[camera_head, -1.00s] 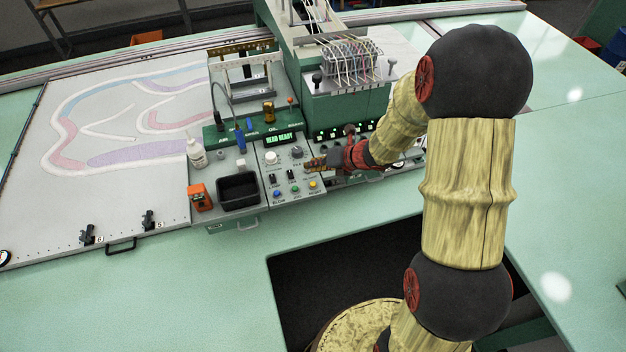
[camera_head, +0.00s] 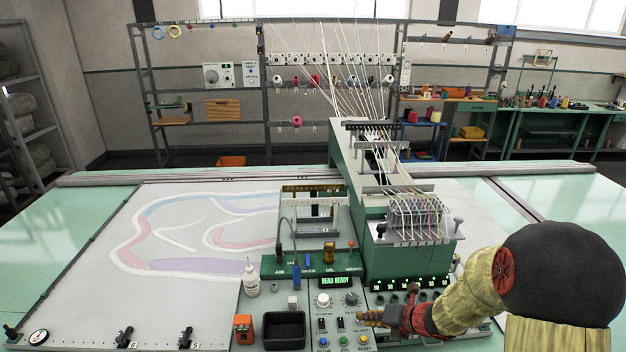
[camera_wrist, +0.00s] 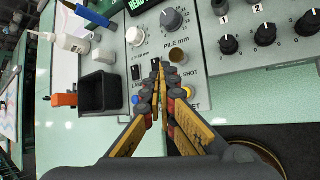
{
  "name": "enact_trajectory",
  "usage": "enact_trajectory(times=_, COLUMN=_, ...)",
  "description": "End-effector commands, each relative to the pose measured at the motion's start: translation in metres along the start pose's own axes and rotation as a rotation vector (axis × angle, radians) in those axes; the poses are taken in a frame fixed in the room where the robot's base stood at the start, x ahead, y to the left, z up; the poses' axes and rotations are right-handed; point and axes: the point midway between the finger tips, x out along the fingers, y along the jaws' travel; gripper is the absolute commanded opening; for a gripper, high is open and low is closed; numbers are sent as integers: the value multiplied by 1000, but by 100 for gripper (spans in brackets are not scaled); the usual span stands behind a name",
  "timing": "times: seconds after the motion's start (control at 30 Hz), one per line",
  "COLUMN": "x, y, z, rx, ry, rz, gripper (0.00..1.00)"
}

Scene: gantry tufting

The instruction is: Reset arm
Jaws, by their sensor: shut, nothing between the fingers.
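My gripper (camera_head: 366,317) is shut and empty. In the head view it hangs just over the right part of the control panel (camera_head: 335,325), near the grey knob marked PILE (camera_head: 351,298). In the wrist view my gripper's fingertips (camera_wrist: 157,66) come together over the panel, below the PILE knob (camera_wrist: 171,19) and left of a small brass-coloured knob (camera_wrist: 177,57). The fingers hide part of the lower panel. The display (camera_head: 336,281) reads HEAD READY. I cannot tell whether the fingertips touch the panel.
A black bin (camera_head: 284,330), an orange device (camera_head: 243,328) and a white bottle (camera_head: 252,277) stand left of the panel. The green tufting head (camera_head: 400,262) with threaded yarns rises behind my arm. The white cloth (camera_head: 90,290) at left lies flat and largely clear.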

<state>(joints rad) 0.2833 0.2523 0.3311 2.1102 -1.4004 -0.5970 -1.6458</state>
Motion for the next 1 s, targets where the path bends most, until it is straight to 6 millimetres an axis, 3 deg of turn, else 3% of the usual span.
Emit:
enact_trajectory(times=0.07, x=0, y=-16, z=1, rx=116, ry=-7, rz=-60, gripper=0)
enact_trajectory(times=0.23, x=-17, y=-84, z=-5, rx=623, ry=-114, rz=-308, gripper=0)
enact_trajectory(times=0.33, x=-49, y=-115, z=-6, rx=954, ry=-250, rz=-445, gripper=0)
enact_trajectory(times=0.47, x=-102, y=-133, z=-20, rx=1404, ry=-480, rz=-573, gripper=0)
enact_trajectory(times=0.57, x=-141, y=-129, z=-44, rx=1744, ry=-657, rz=-621, gripper=0)
enact_trajectory(times=0.7, x=-180, y=-104, z=-85, rx=2131, ry=-827, rz=-627, gripper=0)
enact_trajectory(times=0.87, x=-206, y=-64, z=-135, rx=2474, ry=-906, rz=-587, gripper=0)
enact_trajectory(times=1.0, x=-217, y=-27, z=-174, rx=2680, ry=-874, rz=-525, gripper=0)
